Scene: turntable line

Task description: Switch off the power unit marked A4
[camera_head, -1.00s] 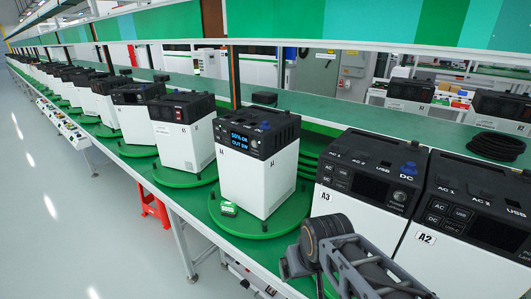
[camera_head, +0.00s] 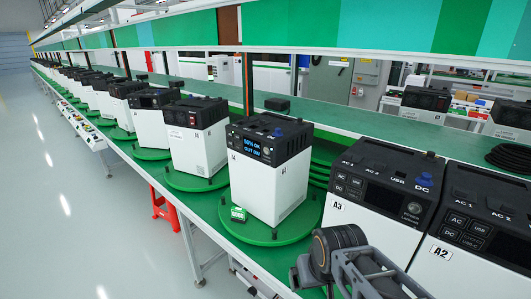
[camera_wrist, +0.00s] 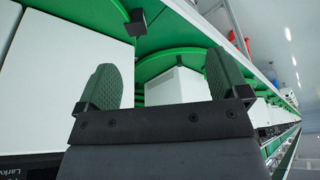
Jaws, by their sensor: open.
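A white power unit with a black top (camera_head: 268,165) stands on a green turntable disc (camera_head: 225,222) left of the unit labelled A3 (camera_head: 372,205). Its screen (camera_head: 268,148) is lit blue and reads about "50% OK, OUT 0W". A blue knob sits on its top. Its own label is too small to read surely, so I cannot confirm A4. My gripper (camera_wrist: 160,65) is open and empty in the wrist view. A white box (camera_wrist: 178,86) shows beyond and between the fingers; which unit it is I cannot tell. In the head view my arm is low, in front of A3; the fingertips are not clear.
A2 (camera_head: 470,240) stands right of A3; both screens are dark. More units line the bench to the left. A red stool (camera_head: 165,208) stands below. The left aisle floor is free.

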